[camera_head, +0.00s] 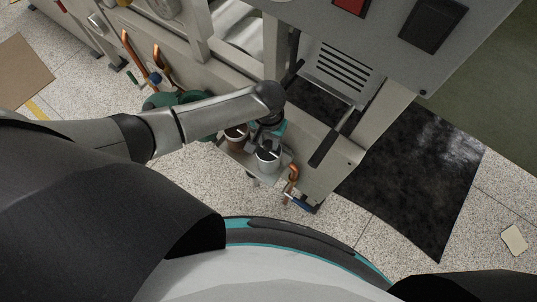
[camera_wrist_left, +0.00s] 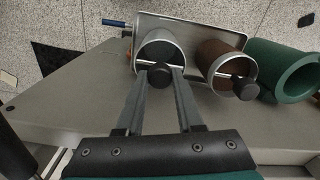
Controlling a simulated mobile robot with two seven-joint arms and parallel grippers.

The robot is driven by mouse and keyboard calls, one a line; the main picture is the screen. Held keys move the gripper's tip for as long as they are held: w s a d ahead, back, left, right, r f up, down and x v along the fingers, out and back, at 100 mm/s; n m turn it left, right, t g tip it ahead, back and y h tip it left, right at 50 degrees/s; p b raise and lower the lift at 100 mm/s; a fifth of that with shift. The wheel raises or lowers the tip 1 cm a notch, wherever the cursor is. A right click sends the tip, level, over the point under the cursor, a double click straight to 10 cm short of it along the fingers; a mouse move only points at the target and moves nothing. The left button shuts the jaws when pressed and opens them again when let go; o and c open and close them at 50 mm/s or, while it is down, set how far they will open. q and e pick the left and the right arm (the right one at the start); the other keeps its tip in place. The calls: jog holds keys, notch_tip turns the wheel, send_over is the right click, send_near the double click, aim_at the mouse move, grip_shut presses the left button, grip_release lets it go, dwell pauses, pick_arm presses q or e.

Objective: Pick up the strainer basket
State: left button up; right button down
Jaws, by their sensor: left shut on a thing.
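The strainer basket (camera_wrist_left: 160,48) looks like a round metal cup with a dark inside, a bar across its top and a black knob (camera_wrist_left: 160,75). In the wrist view my left gripper (camera_wrist_left: 161,78) has its two fingers shut on that knob. The basket sits at the metal tray, and I cannot tell whether it is lifted. In the head view the basket (camera_head: 268,159) is just below my left gripper (camera_head: 269,132), whose fingertips are hard to make out. A similar brown-lined cup (camera_wrist_left: 218,60) with its own knob stands beside it. My right gripper is not in view.
The metal tray (camera_wrist_left: 185,20) is fixed to a grey machine frame (camera_head: 318,178). A green cylinder (camera_wrist_left: 283,70) stands beside the brown cup. Copper pipe (camera_head: 293,173) and a blue handle (camera_head: 299,202) are close by. A black mat (camera_head: 420,180) lies on the speckled floor.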

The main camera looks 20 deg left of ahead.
pick_arm(q)
grip_shut()
dwell(0.8)
